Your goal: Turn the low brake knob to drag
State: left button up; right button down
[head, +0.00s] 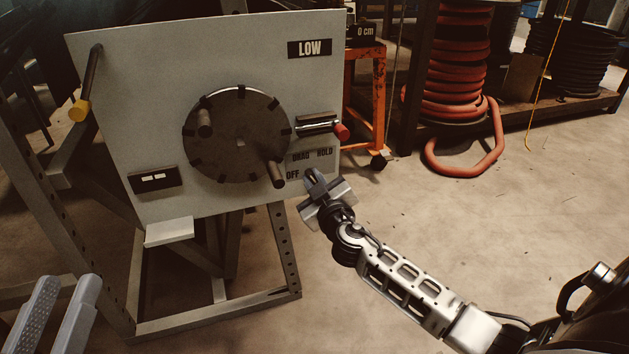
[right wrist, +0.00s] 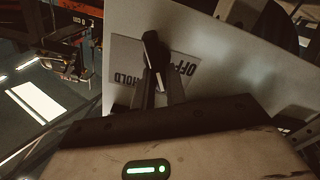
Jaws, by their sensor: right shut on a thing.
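The low brake knob (right wrist: 151,46) is a small dark lever-like knob on the grey panel, seen in the right wrist view over its label plate (right wrist: 125,50). OFF and HOLD can be read there; the knob and fingers cover the rest. I cannot tell which mark the knob points to. My left gripper (head: 66,300) is open and empty at the lower left, away from the panel.
The panel (head: 140,80) carries a LOW sign (head: 310,48), a large dark wheel (head: 235,135) with two handles, a red-tipped lever (head: 341,132) just above the label, and a yellow-tipped lever (head: 80,110). A red hose reel (head: 460,70) stands behind. The floor at right is clear.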

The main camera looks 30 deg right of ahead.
jog(key=c, duration=1.4)
grip_release()
jog(key=shift+r, duration=0.1)
jog(key=shift+c, duration=0.2)
